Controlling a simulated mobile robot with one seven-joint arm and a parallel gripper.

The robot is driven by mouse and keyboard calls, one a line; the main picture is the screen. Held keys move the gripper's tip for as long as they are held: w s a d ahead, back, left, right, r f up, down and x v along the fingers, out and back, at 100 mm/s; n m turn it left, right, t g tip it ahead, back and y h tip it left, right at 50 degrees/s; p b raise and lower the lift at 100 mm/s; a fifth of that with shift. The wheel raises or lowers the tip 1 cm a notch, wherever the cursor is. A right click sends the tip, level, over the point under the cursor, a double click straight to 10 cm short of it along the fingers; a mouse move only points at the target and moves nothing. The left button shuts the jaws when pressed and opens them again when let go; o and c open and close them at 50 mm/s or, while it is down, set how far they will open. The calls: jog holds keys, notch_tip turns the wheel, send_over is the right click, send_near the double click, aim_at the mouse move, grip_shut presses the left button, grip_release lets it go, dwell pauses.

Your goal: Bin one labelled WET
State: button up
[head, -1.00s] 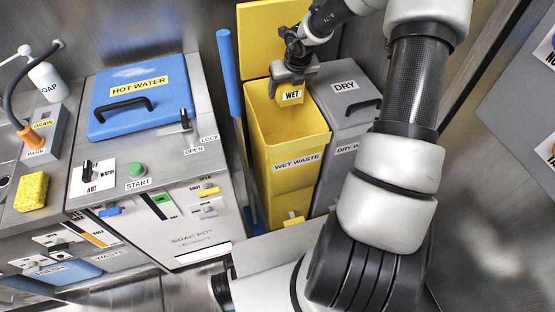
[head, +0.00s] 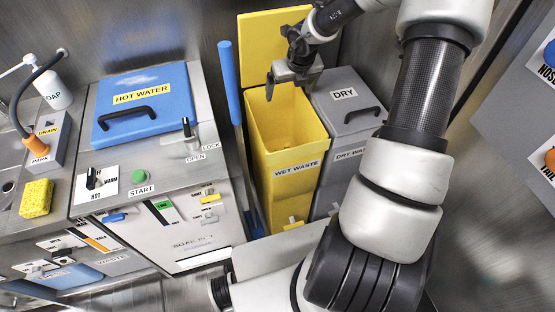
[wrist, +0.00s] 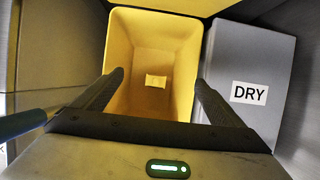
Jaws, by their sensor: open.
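The yellow wet waste bin (head: 290,150) stands with its lid (head: 270,45) raised against the wall behind it. My gripper (head: 290,86) is above the bin's mouth, its fingers apart with nothing between them. In the wrist view a small pale yellow piece (wrist: 156,81) lies on the floor of the wet waste bin (wrist: 122,60), well below the fingertips. Its label cannot be read there.
The grey DRY bin (head: 344,110) stands right beside the yellow one, its lid shut. A blue pole (head: 229,85) rises at the yellow bin's left. The hot water unit with a blue lid (head: 143,100) is further left.

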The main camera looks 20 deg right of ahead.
jog(key=p+v, duration=0.5)
jog(key=v, duration=0.8)
